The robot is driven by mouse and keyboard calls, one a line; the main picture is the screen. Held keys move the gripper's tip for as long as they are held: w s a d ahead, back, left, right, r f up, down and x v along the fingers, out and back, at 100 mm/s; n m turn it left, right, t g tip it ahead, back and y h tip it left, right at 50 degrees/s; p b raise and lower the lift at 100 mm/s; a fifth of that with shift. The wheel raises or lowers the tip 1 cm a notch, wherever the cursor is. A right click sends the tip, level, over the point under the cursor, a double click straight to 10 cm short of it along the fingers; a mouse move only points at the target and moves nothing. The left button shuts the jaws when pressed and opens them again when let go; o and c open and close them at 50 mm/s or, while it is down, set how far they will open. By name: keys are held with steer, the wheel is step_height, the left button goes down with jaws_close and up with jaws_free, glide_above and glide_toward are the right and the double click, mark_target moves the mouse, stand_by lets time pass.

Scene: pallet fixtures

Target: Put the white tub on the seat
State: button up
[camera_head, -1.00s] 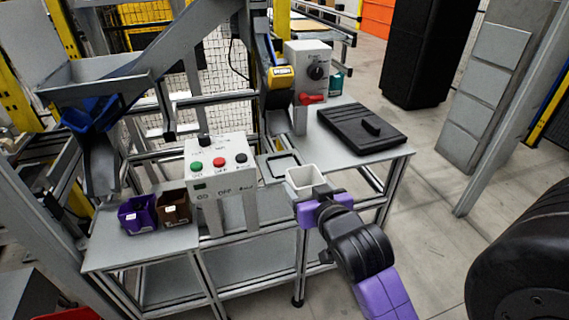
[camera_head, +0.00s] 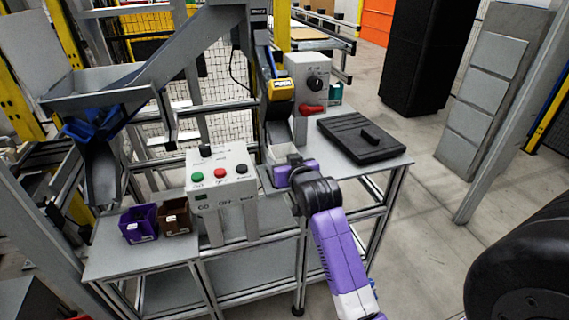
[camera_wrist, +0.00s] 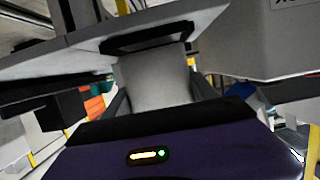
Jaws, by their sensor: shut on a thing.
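The white tub (camera_head: 283,149) is in my gripper (camera_head: 287,163), over the area of the seat in the head view. My purple gripper hides most of the tub there. In the wrist view the tub (camera_wrist: 155,80) is a pale block between the two dark fingers, and my gripper (camera_wrist: 160,95) is shut on it. The seat's dark square frame (camera_wrist: 150,34) shows at the tub's far end in the wrist view. In the head view my gripper covers most of the seat. I cannot tell whether the tub touches it.
A control box (camera_head: 222,175) with coloured buttons stands left of my gripper. A grey box with a red handle (camera_head: 312,109) stands behind it. A black flat pad (camera_head: 362,136) lies to the right. Purple (camera_head: 138,224) and brown (camera_head: 175,217) bins sit at the left front.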

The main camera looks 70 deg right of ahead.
steer(key=shift+a+f, duration=0.1)
steer(key=shift+f, duration=0.45)
steer(key=o, duration=1.7)
steer(key=shift+s, duration=0.1)
